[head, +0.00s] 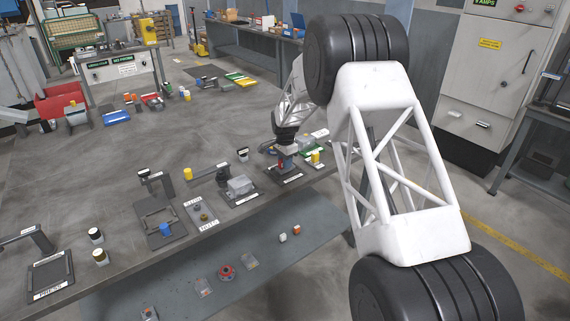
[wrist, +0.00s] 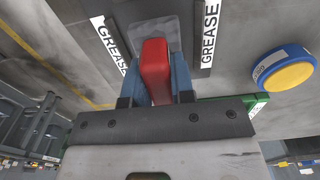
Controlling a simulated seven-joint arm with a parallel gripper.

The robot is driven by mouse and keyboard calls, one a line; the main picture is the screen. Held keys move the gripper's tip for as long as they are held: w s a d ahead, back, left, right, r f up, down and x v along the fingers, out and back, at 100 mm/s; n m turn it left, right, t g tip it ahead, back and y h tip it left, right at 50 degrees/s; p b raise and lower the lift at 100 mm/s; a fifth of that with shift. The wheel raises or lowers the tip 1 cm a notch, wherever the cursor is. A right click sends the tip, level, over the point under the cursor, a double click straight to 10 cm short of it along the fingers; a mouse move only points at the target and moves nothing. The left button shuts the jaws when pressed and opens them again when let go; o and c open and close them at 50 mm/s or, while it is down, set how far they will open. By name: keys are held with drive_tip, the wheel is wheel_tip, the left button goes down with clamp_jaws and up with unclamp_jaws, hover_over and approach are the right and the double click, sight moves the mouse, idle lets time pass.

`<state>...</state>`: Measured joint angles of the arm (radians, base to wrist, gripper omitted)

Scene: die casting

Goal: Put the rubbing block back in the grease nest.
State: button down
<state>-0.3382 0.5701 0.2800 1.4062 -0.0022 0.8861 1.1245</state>
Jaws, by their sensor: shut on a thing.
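My gripper (wrist: 156,88) is shut on the red rubbing block (wrist: 156,60), held between its two blue fingers in the wrist view. In the head view my gripper (head: 283,161) is low over the bench, at the grease nest (head: 272,172). In the wrist view the grease nest (wrist: 184,42) lies beyond the block, a dark plate with a grey square patch and a white GREASE label along each side. The block lines up with the patch between the labels. I cannot tell whether it touches the nest.
A blue-rimmed yellow round container (wrist: 286,74) sits right of the nest. A grey block on a dark fixture (head: 240,186) stands to the left. The lower shelf (head: 255,285) holds several small items.

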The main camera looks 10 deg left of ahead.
drive_tip(key=shift+f, duration=0.4)
drive_tip(key=shift+f, duration=0.15)
drive_tip(key=c, duration=1)
unclamp_jaws()
wheel_tip(320, 180, up, 12)
drive_tip(key=shift+r, duration=0.15)
drive_tip(key=shift+r, duration=0.1)
idle(0.4)
